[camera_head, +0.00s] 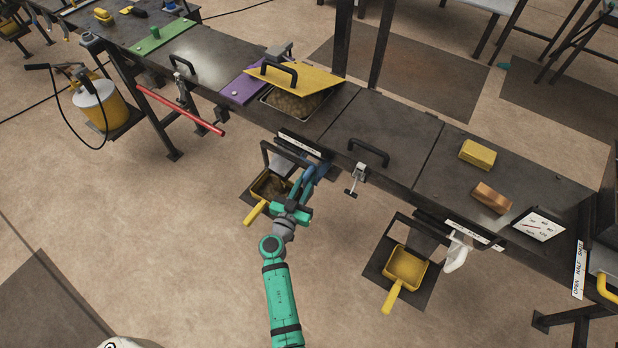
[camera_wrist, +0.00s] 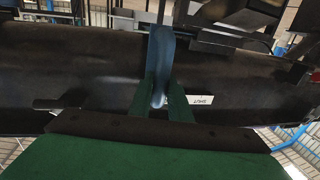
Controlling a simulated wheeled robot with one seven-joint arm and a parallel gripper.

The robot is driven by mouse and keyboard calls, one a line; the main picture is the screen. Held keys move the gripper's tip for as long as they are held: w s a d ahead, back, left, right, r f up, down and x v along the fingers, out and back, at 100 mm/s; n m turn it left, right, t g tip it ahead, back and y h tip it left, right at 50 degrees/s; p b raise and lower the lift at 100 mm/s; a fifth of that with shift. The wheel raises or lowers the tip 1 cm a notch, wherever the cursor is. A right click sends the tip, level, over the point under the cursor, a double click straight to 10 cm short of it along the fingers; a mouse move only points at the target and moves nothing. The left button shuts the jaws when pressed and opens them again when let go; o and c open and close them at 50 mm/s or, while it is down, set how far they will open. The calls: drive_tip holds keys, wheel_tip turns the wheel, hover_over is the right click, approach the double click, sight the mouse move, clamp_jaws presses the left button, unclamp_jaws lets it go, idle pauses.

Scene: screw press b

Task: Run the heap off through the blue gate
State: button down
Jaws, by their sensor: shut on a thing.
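The brown heap (camera_head: 290,103) lies in an opening in the dark bench, under a raised yellow lid (camera_head: 300,80) with a black handle. The blue gate handle (camera_head: 314,171) projects from the bench's front edge below the heap. My green gripper (camera_head: 302,196) is shut on this blue handle, which stands between the two fingers in the wrist view (camera_wrist: 160,55). A yellow-handled pan (camera_head: 268,186) is below the gate, to the left of my gripper. It looks dark brown inside; its contents are partly hidden and hard to tell. The gate's plate cannot be made out.
A second yellow pan (camera_head: 404,266) sits under a white gate handle (camera_head: 457,252) at right. A red bar (camera_head: 180,110) juts out at left. A yellow block (camera_head: 477,154), a copper-coloured block (camera_head: 491,197) and a dial (camera_head: 539,225) are on the bench. The front floor is clear.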

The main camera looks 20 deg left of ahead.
drive_tip(key=shift+d, duration=0.15)
drive_tip(key=c, duration=1.8)
unclamp_jaws()
drive_tip(key=shift+o, duration=0.8)
drive_tip(key=s, duration=1.1)
drive_tip(key=shift+w, duration=0.2)
